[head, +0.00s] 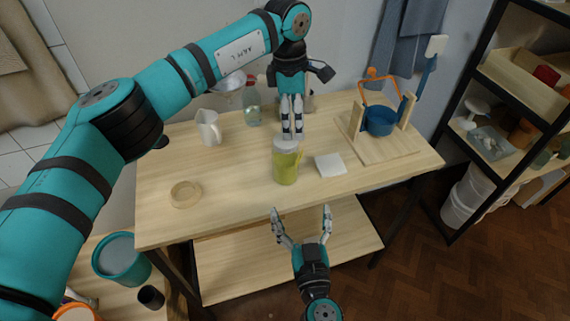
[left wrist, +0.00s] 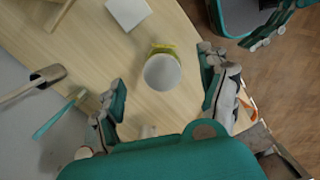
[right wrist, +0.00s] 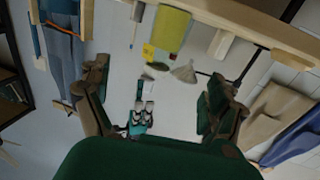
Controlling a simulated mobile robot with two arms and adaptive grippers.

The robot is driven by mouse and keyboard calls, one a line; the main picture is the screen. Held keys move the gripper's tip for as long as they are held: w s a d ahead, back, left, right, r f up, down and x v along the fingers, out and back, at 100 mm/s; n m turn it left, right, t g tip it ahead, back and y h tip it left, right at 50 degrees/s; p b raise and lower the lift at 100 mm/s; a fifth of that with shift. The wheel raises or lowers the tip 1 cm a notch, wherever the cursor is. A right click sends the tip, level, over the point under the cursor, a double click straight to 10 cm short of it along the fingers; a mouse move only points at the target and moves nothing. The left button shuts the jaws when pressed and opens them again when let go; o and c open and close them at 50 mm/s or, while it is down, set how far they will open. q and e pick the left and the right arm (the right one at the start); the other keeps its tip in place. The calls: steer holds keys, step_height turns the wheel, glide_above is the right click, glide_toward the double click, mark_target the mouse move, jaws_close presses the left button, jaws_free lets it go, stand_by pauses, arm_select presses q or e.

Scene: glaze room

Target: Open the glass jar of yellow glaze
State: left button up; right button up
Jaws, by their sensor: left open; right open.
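The yellow glaze jar (head: 286,170) stands upright on the wooden table near its front edge, with a pale lid (head: 286,145) on top. In the left wrist view the round lid (left wrist: 162,72) lies between and beyond the fingers. My left gripper (head: 292,132) points down just above the lid, open; I cannot tell whether it touches. My right gripper (head: 302,212) is open and empty, in front of the table edge and apart from the jar. In the right wrist view the yellow jar (right wrist: 171,28) shows ahead, beyond the open fingers.
A white tile (head: 330,164) lies right of the jar. A wooden stand with a blue pot (head: 379,122) is at right.

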mark_target(288, 168)
arm_select(q)
steer(key=shift+w+a+r+y, duration=0.25)
steer(key=shift+a+r+y, duration=0.25)
steer(key=shift+a, duration=0.35)
steer(key=shift+a+r, duration=0.2)
steer(key=shift+r, duration=0.05)
steer(key=shift+f, duration=0.1)
arm_select(e)
steer(key=w+a, duration=0.1)
steer(key=w, duration=0.4)
steer(key=w+a, duration=0.1)
steer(key=w, duration=0.5)
steer(key=w+a, duration=0.1)
steer(key=w, duration=0.5)
steer(key=shift+a, duration=0.15)
steer(key=shift+c, duration=0.4)
